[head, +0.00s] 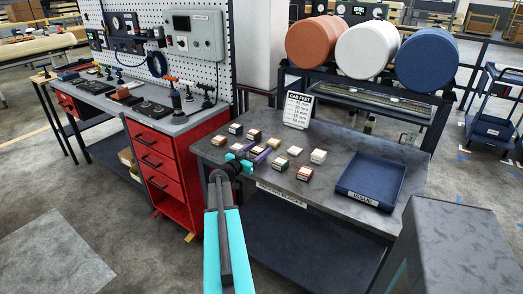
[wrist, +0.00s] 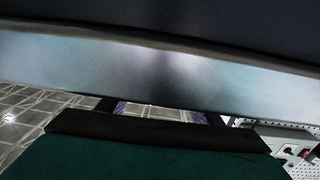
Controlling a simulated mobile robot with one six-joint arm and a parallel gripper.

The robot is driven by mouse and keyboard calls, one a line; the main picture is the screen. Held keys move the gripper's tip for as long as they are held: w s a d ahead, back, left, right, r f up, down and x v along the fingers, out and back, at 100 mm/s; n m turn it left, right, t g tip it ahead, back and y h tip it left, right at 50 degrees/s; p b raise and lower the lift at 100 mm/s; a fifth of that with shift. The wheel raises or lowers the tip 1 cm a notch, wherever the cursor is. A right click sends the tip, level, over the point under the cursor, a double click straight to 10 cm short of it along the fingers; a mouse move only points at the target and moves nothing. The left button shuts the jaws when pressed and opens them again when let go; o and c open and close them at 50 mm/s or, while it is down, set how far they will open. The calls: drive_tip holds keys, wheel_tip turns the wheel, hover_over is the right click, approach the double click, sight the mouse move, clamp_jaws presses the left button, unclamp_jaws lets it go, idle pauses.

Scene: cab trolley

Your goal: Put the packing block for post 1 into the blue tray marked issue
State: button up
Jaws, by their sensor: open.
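Several small packing blocks stand in loose rows on the grey table, among them a pale-topped one (head: 318,156) and a darker-topped one (head: 305,173). I cannot read which is for post 1. The blue tray (head: 368,170) with the label ISSUE sits at the table's right end and looks empty.
A white sign headed CAB FEET (head: 298,108) stands at the table's back. Orange, white and blue drums (head: 426,60) lie on a rack behind. A red drawer bench (head: 160,165) with a pegboard is at left. Bare tabletop lies between blocks and tray.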

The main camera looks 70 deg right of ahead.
drive_tip(key=b+v, duration=0.2)
drive_tip(key=v, duration=0.8)
drive_tip(key=shift+w+a+b, duration=0.1)
drive_tip(key=shift+a+b, duration=0.05)
drive_tip(key=shift+b, duration=0.25)
drive_tip(key=shift+r, duration=0.1)
